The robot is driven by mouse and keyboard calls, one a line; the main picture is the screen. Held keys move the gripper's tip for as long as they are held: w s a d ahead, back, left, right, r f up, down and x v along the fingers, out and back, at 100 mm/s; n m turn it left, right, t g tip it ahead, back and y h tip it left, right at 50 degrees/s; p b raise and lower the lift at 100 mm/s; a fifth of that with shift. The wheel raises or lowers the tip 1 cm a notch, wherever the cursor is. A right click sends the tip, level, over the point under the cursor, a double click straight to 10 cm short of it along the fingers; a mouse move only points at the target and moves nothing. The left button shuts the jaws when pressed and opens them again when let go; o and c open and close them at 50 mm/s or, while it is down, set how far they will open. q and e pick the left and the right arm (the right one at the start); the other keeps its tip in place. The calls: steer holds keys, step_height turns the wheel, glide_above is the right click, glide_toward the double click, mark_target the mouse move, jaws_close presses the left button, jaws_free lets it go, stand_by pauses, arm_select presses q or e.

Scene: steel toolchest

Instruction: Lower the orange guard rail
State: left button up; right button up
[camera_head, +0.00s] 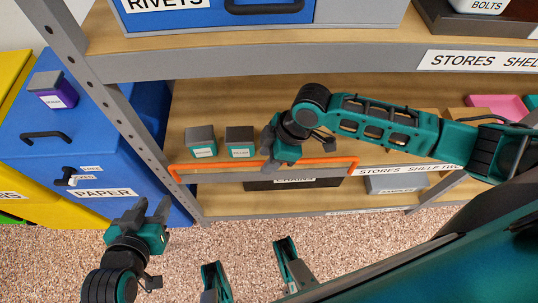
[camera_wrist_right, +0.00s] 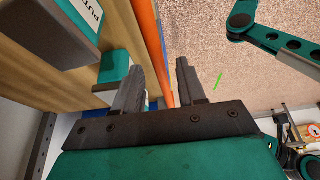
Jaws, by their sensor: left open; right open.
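The orange guard rail (camera_head: 325,160) runs along the front of the wooden shelf in the head view, with bent ends at left and right. My right gripper (camera_head: 274,160) is at the middle of the rail and covers part of it. In the right wrist view the rail (camera_wrist_right: 150,45) passes between the two spread fingers of my right gripper (camera_wrist_right: 160,80); whether a finger touches it I cannot tell. My left gripper (camera_head: 152,208) is open and empty, low at the left in front of the blue cabinet.
Two grey-topped boxes (camera_head: 200,141) (camera_head: 240,141) stand on the shelf behind the rail, left of my right gripper. A blue cabinet (camera_head: 90,135) with a black handle stands at left. A dark bin (camera_head: 295,183) and a grey bin (camera_head: 395,184) sit below. The speckled floor is open in front.

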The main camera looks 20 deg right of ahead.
steer(key=shift+c, duration=0.2)
jaws_close()
stand_by(0.4)
